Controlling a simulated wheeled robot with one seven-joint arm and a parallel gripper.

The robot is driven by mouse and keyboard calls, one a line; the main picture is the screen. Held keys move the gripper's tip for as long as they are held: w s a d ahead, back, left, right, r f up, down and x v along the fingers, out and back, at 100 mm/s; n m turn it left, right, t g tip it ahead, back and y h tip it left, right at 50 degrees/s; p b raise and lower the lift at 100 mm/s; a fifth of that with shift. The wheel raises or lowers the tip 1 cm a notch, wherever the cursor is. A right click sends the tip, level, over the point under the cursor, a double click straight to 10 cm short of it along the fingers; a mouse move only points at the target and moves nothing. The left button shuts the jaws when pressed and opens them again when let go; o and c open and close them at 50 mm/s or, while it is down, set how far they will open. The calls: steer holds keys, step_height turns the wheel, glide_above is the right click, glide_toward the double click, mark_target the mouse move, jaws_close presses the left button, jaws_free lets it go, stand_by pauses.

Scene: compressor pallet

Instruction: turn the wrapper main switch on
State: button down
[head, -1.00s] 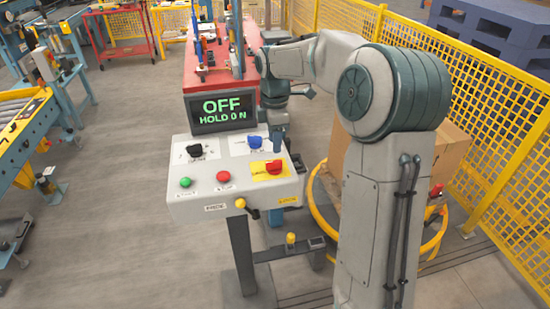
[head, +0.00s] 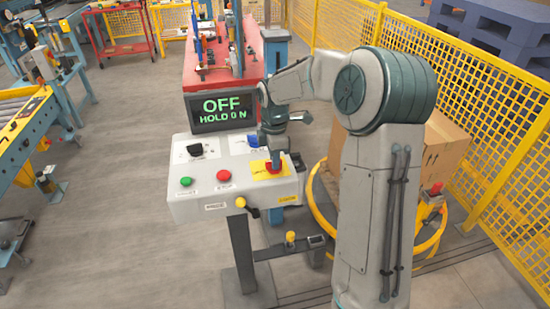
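The control panel (head: 205,200) has a tilted grey-white face, and its screen (head: 221,111) reads "OFF HOLD ON" in green. The red knob (head: 270,170) sits on a yellow plate (head: 286,171) at the panel's right side. My gripper (head: 276,163) points down right at the red knob and hides part of it. I cannot tell whether the fingers touch it or how far apart they are. A black knob (head: 195,150) is at the upper left.
A green button (head: 186,182) and a red button (head: 224,176) sit at the panel's lower left. A cardboard box (head: 445,143) stands within a yellow ring on the right. Yellow fencing (head: 480,120) runs behind.

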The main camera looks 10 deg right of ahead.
stand_by(0.3)
steer(key=m+b, duration=0.1)
steer(key=m, duration=0.3)
steer(key=shift+m, duration=0.4)
steer(key=m, duration=0.4)
steer(key=shift+m+b, duration=0.3)
steer(key=shift+b, duration=0.05)
steer(key=m, duration=0.4)
steer(key=shift+b, duration=0.3)
steer(key=shift+m, duration=2.2)
steer(key=c, duration=1.4)
jaws_free()
steer(key=shift+c, duration=0.2)
steer(key=shift+r, duration=0.1)
